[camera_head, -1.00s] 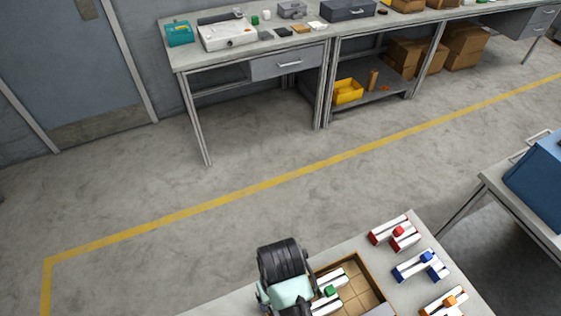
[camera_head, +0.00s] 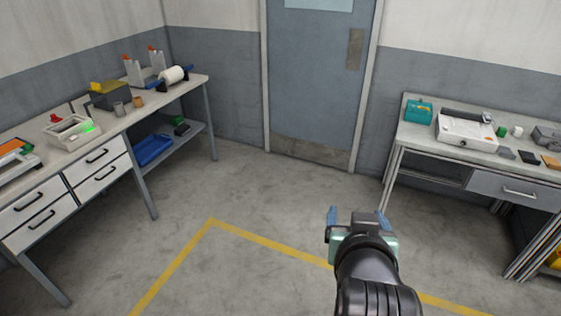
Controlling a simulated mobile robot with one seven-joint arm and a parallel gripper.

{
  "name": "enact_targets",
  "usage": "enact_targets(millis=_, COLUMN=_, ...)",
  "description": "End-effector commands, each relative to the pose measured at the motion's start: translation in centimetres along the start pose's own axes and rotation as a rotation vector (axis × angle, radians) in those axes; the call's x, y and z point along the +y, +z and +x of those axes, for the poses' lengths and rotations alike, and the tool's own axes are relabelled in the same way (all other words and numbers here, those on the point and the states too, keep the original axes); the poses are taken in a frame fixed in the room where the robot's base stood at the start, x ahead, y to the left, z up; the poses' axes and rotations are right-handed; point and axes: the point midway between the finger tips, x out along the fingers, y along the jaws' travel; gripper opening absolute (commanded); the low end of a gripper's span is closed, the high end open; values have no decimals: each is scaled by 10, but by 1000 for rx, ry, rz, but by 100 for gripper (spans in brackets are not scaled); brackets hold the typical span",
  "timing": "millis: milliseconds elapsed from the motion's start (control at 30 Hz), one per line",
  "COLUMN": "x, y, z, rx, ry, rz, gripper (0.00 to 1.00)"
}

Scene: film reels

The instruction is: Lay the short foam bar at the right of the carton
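My gripper (camera_head: 358,216) is held out over the floor at the lower middle of the head view, seen from behind. Its two blue fingers stand apart, one at each side of the pale green body, and I see nothing between them. The area below the fingertips is partly hidden by the gripper and my arm. Neither the short foam bar nor the carton is in view.
A workbench with drawers (camera_head: 95,186) stands at the left, with a blue bin (camera_head: 152,149) on its lower shelf. A grey door (camera_head: 314,85) is at the back. Another bench (camera_head: 430,145) stands at the right. The floor between, with a yellow line (camera_head: 172,269), is clear.

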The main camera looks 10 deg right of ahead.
Motion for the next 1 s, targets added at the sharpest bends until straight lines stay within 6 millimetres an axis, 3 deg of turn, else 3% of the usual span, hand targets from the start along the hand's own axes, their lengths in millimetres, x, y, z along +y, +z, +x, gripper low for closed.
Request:
enact_targets(millis=33, x=-20, y=-49, z=-16, rx=147, ry=-33, rz=-11, gripper=78)
enact_targets(millis=100, x=-44, y=-110, z=-47, rx=348, ry=-77, rz=-16, gripper=78)
enact_targets(millis=167, x=-64, y=-157, z=-81, rx=516, ry=-118, rz=-11, gripper=78)
enact_targets(millis=200, x=-76, y=-184, z=-107, rx=626, ry=-146, rz=-4, gripper=78)
enact_targets(millis=300, x=-98, y=-238, z=-176, rx=875, ry=-214, rz=23, gripper=78)
enact_targets(millis=400, x=-109, y=-270, z=-237, rx=1071, ry=-267, rz=55, gripper=78)
enact_targets(millis=500, x=-113, y=-285, z=-279, rx=1197, ry=-303, rz=83, gripper=78)
enact_targets(millis=600, x=-114, y=-291, z=-300, rx=1259, ry=-320, rz=98, gripper=78)
enact_targets(millis=1000, x=-114, y=-285, z=-300, rx=1270, ry=-322, rz=101, gripper=78)
